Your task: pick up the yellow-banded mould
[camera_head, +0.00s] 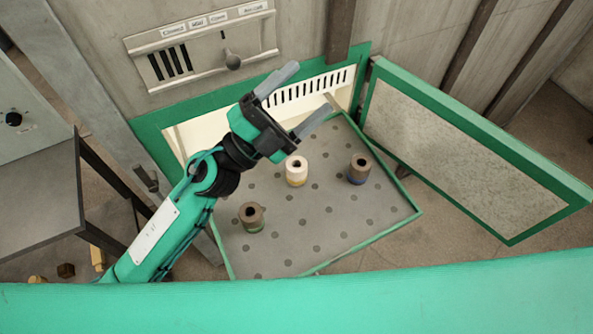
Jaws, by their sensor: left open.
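My right gripper is out of view.
A brown blue-banded mould (360,169) stands right of the yellow-banded one, and a brown green-banded mould (251,218) stands to its lower left. The green-framed door (470,160) is open at right. A dark side table (40,205) stands at left.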

